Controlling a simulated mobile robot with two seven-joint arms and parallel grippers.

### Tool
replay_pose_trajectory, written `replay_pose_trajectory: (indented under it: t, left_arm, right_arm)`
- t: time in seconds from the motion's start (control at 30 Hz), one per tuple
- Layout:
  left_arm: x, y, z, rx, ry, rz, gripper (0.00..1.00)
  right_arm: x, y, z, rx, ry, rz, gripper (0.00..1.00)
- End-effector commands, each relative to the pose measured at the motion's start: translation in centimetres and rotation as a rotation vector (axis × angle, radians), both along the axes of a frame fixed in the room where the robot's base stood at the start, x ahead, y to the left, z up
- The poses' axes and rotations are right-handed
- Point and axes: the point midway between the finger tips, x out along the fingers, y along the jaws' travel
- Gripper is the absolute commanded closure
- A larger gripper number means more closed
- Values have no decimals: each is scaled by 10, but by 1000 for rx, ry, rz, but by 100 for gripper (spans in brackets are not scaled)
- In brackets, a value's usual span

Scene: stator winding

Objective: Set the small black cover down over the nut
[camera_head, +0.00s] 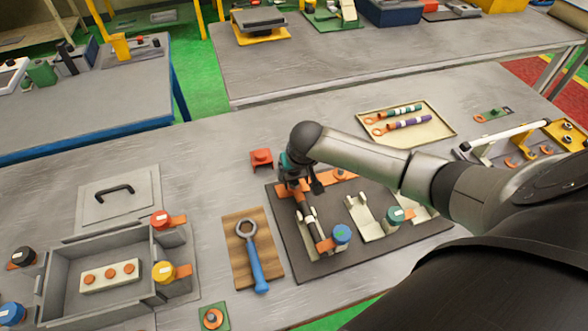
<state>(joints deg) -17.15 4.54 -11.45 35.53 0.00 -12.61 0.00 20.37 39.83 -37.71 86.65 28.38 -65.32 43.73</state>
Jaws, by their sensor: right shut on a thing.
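My right arm reaches in from the right. My right gripper (299,184) points down at the back left of a dark base plate (362,247). It is shut on a small dark thing, taken as the small black cover, which the fingers mostly hide. Directly below is the orange end of a dark striped rod (311,218) lying in a pale cradle. I cannot make out the nut; the gripper hides that spot. Whether the cover touches anything there cannot be told. My left gripper is not in view.
A blue-handled ring wrench (254,262) lies on a wooden board at left. A red block (261,158) stands behind; a grey box (70,268) and a tray (436,132) flank it.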

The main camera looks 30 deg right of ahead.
Motion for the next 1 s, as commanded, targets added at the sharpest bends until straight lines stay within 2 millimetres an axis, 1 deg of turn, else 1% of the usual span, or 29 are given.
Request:
replay_pose_trajectory:
  t: [0.37,0.8,1.0]
  left_arm:
    - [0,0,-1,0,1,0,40]
    - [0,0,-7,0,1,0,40]
    - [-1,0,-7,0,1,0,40]
  right_arm:
    - [0,0,-2,1,0,0,77]
    - [0,1,-16,1,0,0,77]
    - [0,0,-18,1,0,1,77]
